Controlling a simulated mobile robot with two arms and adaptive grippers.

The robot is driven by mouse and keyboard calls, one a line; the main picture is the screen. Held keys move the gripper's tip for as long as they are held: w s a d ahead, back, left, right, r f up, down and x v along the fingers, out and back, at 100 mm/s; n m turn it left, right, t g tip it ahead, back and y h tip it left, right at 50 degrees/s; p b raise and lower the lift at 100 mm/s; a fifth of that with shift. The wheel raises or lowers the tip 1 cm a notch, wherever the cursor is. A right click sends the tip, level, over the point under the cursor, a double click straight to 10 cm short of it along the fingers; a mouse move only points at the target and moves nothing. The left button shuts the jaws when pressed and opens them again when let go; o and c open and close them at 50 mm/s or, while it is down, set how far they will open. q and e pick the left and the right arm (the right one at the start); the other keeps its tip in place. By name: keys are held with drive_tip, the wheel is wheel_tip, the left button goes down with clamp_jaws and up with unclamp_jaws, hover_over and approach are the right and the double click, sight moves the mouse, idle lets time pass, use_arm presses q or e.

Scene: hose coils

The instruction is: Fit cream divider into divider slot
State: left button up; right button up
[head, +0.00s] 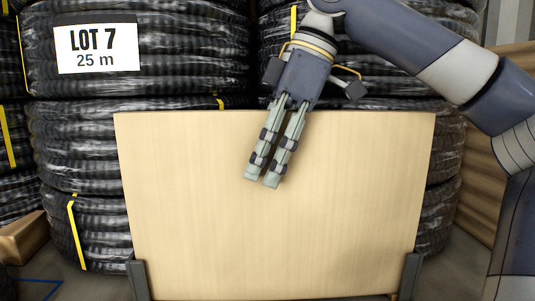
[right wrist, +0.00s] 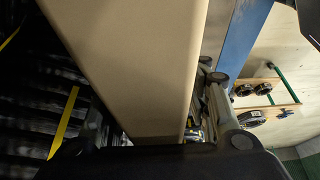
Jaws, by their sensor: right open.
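The cream divider (head: 330,190) is a wide, flat panel standing upright in front of the stacked hose coils in the head view. Its lower corners sit at two dark grey slot posts, the left one (head: 138,278) and the right one (head: 410,276). Its bottom edge is not clearly visible. My right gripper (head: 262,180) is open, fingers pointing down and left, overlapping the divider's upper middle. The divider (right wrist: 140,60) also fills the middle of the right wrist view, with a finger along its right side. I cannot tell whether the fingers touch it. My left gripper is not in view.
Black hose coils (head: 150,70) with yellow straps stand behind the divider, one stack labelled "LOT 7 25 m" (head: 96,48). More coils rise behind my right arm. A wooden board with dark round items (right wrist: 268,95) shows at the right of the right wrist view.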

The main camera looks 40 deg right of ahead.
drive_tip(key=v, duration=1.2)
drive_tip(key=shift+s+a, duration=0.1)
idle(1.4)
